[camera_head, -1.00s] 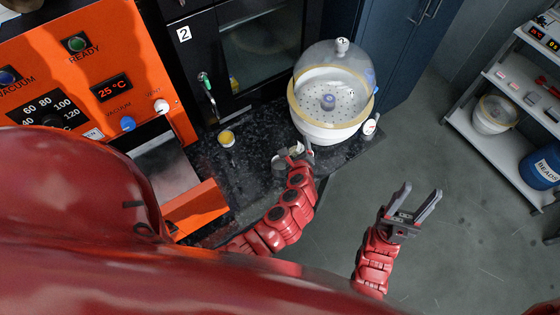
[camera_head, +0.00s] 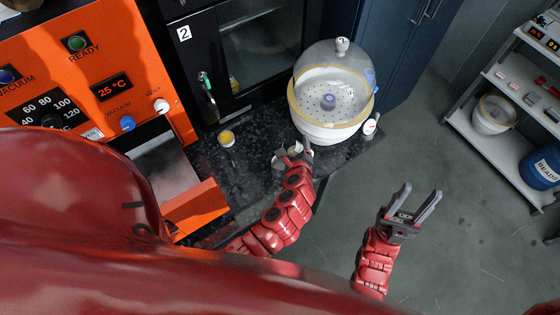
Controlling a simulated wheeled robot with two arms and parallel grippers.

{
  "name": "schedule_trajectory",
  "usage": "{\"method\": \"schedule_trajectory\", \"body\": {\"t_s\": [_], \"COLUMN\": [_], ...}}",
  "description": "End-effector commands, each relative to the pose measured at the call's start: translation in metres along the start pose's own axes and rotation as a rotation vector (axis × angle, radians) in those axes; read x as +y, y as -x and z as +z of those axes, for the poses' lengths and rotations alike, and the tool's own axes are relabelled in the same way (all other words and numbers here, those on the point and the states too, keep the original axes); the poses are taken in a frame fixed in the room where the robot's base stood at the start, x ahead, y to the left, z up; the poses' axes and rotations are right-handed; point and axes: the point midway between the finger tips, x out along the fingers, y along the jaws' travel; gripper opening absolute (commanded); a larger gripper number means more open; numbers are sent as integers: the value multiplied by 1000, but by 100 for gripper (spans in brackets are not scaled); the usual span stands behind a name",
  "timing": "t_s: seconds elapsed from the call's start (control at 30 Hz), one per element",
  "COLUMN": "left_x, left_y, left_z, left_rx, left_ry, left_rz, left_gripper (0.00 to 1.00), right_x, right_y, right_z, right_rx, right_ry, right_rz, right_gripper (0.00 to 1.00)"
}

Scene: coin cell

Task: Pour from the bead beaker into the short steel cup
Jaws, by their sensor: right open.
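A small round container with yellow contents (camera_head: 227,139) stands on the dark speckled counter; I cannot tell for sure whether it is the bead beaker. My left gripper (camera_head: 293,152) is at the counter's front edge, right of that container and just below the white dome vessel. A small grey and a pale part show at its fingers. I cannot tell whether they are the short steel cup, something held, or the fingers themselves. My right gripper (camera_head: 416,194) is open and empty over the grey floor, with its two fingers apart.
The clear-domed white vessel (camera_head: 307,121) stands on the counter (camera_head: 250,185), with a small dial beside it. An orange vacuum oven (camera_head: 100,45) is at left. A shelf rack (camera_head: 490,150) at right holds a blue drum labelled BEADS (camera_head: 541,167). The floor between is clear.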

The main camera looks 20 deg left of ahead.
Motion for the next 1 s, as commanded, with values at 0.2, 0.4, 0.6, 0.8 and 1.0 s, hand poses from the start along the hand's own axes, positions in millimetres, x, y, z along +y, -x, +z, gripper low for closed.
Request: {"method": "schedule_trajectory", "body": {"t_s": [0.2,0.4,0.6,0.8,1.0], "left_x": [-1,0,-1,-1,0], "left_y": [0,0,0,0,0], "left_z": [1,1,1,1,0], "left_rx": [3,7,11,14,18], "left_ry": [12,22,33,43,54], "left_rz": [-6,-10,-15,-20,-23], "left_gripper": [5,5,5,5,5], "right_x": [0,0,0,0,0], "right_y": [0,1,1,2,4], "right_z": [0,0,0,0,1], "right_rx": [0,0,0,0,0], "right_ry": [0,0,0,0,0], "right_rz": [0,0,0,0,0], "right_gripper": [50,50,50,50,50]}}
